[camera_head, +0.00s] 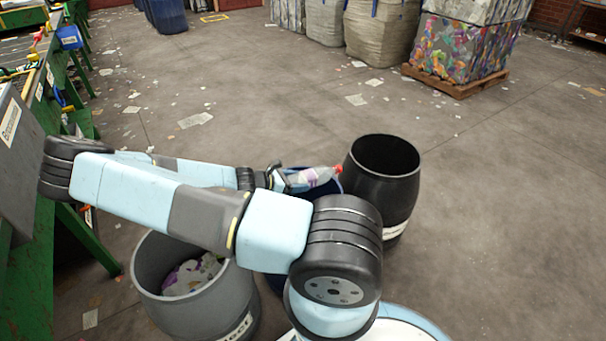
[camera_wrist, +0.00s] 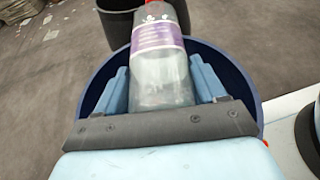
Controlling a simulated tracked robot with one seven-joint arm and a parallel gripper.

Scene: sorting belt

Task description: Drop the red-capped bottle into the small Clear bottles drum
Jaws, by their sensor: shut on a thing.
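The red-capped bottle (camera_head: 315,177) is clear with a label, held roughly level, its cap to the right in the head view. My gripper (camera_head: 280,180) is shut on the bottle's body. In the wrist view the bottle (camera_wrist: 160,60) lies between the two blue fingers of my gripper (camera_wrist: 163,85), its cap end pointing away. A blue drum (camera_wrist: 255,85) is directly beneath the gripper and bottle. In the head view the blue drum (camera_head: 297,172) is mostly hidden behind my arm, and its label cannot be seen.
A black drum (camera_head: 385,180) stands right of the blue one, empty as far as I see. A grey drum (camera_head: 150,265) holding crumpled waste stands at the front left. The green belt frame (camera_head: 25,245) runs along the left. Bales (camera_head: 460,50) stand behind; open floor lies between.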

